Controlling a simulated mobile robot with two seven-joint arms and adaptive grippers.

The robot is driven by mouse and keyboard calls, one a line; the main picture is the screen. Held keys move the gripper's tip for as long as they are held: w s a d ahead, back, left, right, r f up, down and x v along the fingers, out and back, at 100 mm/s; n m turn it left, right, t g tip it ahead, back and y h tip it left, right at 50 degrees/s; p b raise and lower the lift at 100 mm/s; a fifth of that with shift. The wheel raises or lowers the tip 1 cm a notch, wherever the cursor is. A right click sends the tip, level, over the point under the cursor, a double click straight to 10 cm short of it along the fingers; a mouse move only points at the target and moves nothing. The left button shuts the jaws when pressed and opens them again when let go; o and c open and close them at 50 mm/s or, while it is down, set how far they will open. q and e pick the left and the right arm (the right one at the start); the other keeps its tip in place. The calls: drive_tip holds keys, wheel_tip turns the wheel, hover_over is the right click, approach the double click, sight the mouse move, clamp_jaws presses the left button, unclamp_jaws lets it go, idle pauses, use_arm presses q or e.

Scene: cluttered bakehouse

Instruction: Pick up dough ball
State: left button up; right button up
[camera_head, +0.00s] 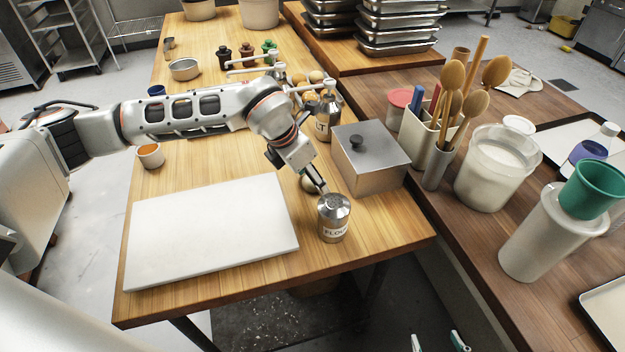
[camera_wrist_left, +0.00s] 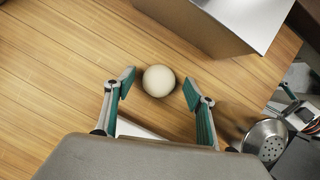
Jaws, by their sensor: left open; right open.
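The dough ball (camera_wrist_left: 158,80) is pale and round, on the wooden table. In the left wrist view it lies between the fingertips of my left gripper (camera_wrist_left: 158,87), which is open, with a gap visible on both sides. In the head view only part of the dough ball (camera_head: 307,185) shows, behind my left gripper and the flour shaker. My left arm reaches down from above it, and its fingers are mostly hidden there. My right gripper (camera_head: 440,342) shows as two separate teal-tipped fingers at the bottom edge, open and empty, below the table.
The steel flour shaker (camera_head: 334,222), also in the wrist view (camera_wrist_left: 265,140), stands close to the right of the ball. A lidded metal box (camera_head: 371,165) is just behind. A white board (camera_head: 212,232) lies left. A utensil holder (camera_head: 419,133) stands on the right counter.

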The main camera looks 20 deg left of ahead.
use_arm(q)
drive_tip(key=c, duration=0.9)
